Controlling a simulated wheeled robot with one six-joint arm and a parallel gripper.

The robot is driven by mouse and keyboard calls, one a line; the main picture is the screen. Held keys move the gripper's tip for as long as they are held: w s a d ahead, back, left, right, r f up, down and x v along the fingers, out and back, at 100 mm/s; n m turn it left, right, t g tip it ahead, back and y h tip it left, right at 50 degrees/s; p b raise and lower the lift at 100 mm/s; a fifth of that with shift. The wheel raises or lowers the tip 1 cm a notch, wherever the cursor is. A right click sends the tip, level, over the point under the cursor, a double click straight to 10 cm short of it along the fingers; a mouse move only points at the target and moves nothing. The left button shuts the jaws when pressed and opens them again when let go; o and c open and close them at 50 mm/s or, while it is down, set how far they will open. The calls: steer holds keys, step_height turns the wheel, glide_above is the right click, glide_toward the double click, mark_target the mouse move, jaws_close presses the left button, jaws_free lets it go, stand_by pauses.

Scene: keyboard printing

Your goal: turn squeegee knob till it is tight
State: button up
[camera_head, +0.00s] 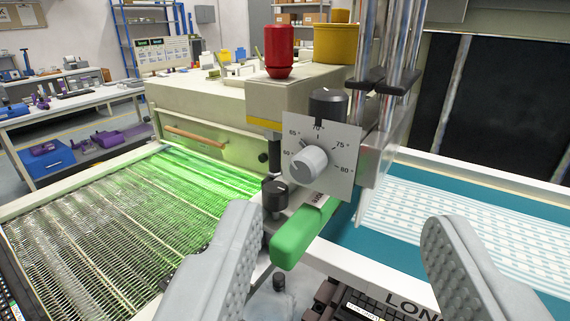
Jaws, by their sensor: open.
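A white dial plate (342,150) with angle marks from about 60 to 80 carries a light grey round knob (309,161) in the middle of the picture. A black knob (328,104) stands just above the plate, and another black knob (276,195) sits below left of it. Which of these is the squeegee knob I cannot tell. A green handle (300,236) sticks out toward me under the plate. My gripper (343,222) is open and empty, its two grey padded fingers wide apart at the lower left and lower right, with the handle between them in the picture. No finger appears to touch a knob.
A green-lit mesh conveyor (110,235) lies at left. A white-framed screen with a blue pattern (470,215) lies at right. Vertical metal posts (398,60) rise behind the plate. A red container (279,50) and a yellow pot (335,43) stand on the machine behind.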

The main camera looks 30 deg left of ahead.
mark_target(328, 113)
steer(key=x, duration=1.7)
steer(key=shift+w+a+f, duration=0.1)
steer(key=shift+a+f, duration=0.05)
steer(key=shift+a, duration=0.1)
steer(key=c, duration=0.9)
